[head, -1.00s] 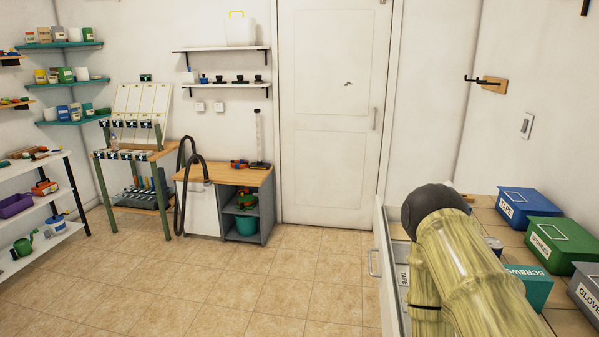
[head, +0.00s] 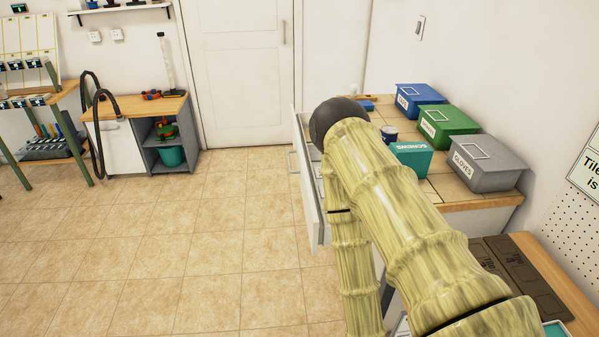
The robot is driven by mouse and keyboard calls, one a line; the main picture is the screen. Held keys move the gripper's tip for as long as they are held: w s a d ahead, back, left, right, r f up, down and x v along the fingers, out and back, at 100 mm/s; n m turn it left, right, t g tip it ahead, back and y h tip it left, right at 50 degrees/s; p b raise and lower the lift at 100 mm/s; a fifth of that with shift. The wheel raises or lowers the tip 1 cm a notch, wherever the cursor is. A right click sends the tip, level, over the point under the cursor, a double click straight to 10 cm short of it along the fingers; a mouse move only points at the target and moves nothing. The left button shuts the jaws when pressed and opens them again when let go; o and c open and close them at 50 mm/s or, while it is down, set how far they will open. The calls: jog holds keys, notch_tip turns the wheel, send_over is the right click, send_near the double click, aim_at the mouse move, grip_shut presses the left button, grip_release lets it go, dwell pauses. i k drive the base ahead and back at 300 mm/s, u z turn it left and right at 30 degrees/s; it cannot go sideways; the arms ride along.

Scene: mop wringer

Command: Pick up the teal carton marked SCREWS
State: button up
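The teal carton marked SCREWS (head: 413,161) stands on the tiled counter (head: 455,188) at the right of the head view. Its white lettering shows on the upper edge, and its left part is hidden behind my arm. My arm, in a pale yellow-green ribbed cover with a dark rounded joint, reaches up in front of the counter. My gripper does not show, so its place relative to the carton cannot be told.
Blue (head: 419,99), green (head: 448,128) and grey (head: 487,163) lidded boxes stand along the back of the counter. A small dark can (head: 389,133) stands left of the carton. An open drawer (head: 308,185) juts out in front. The tiled floor (head: 200,235) at left is clear.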

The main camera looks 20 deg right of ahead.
aim_at(417, 155)
jog(key=k, duration=0.95)
jog(key=u, duration=0.55)
jog(key=i, duration=1.45)
jog(key=z, duration=0.95)
jog(key=i, duration=0.45)
jog(key=u, duration=0.4)
